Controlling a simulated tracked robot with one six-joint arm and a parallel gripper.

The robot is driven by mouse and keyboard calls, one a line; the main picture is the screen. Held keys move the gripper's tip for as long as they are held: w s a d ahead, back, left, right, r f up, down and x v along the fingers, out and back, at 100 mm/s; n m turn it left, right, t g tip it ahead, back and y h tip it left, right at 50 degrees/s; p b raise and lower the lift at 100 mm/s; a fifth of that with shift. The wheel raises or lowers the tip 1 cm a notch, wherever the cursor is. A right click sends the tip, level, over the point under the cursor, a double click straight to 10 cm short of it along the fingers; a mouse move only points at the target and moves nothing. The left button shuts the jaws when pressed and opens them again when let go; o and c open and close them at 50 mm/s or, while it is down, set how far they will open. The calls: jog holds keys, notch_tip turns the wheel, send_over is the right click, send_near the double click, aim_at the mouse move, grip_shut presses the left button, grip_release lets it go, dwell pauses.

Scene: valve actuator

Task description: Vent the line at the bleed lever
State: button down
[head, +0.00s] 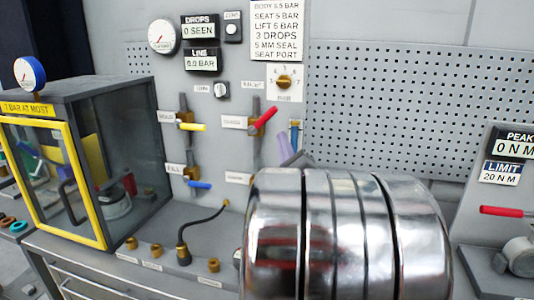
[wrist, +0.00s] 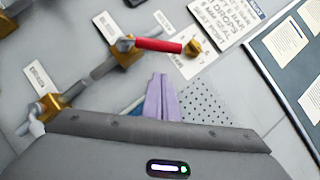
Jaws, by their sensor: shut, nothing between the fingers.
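My gripper (wrist: 162,100) shows as pale purple fingers, closed together and empty; the fingers also show in the head view (head: 286,150). They are below and right of a red lever (head: 264,121) on a brass valve, apart from it in the wrist view (wrist: 158,45). A yellow lever (head: 192,127) and a blue lever (head: 198,184) are left of the red one. I cannot read which label marks the bleed lever.
The line display (head: 201,61) reads 0.0 BAR, and the drops display (head: 199,27) reads 0 SEEN. A yellow-framed glass cabinet (head: 150,110) stands left. A black hose (head: 205,222) rises from the bench. Pegboard (head: 400,100) lies right.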

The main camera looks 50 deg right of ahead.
aim_at(262, 122)
jog(key=shift+w+d+r, duration=0.2)
jog(key=shift+w+r, duration=0.6)
jog(key=shift+w, duration=0.1)
jog(key=shift+w+d+r, duration=0.15)
jog(key=shift+w+r, duration=0.6)
jog(key=shift+w, duration=0.15)
jog(key=shift+w+a+r+n, duration=0.15)
jog(key=shift+r+n, duration=0.05)
jog(key=shift+n, duration=0.1)
